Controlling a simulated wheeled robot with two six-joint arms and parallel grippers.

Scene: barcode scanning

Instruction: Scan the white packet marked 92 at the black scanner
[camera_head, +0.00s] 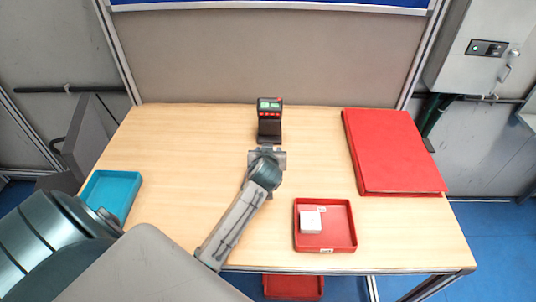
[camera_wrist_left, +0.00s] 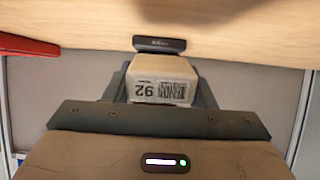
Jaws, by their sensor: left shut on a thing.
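The black scanner (camera_head: 269,122) stands upright on the table at the back middle, with a lit greenish display and red buttons. Its dark part also shows in the left wrist view (camera_wrist_left: 160,44), just beyond the packet. My left gripper (camera_head: 266,156) is close in front of the scanner. In the left wrist view it is shut on the white packet (camera_wrist_left: 160,78), which sits between the fingers. A label with a barcode and an upside-down 92 faces the wrist camera. In the head view the packet is hidden by my gripper. My right gripper is not in view.
A red tray (camera_head: 346,246) holding a white packet (camera_head: 311,222) is at the front right. A teal tray (camera_head: 127,183) is at the left. A large red flat box (camera_head: 392,150) lies at the back right. Another red tray (camera_head: 293,287) shows below the table edge. The table's back left is clear.

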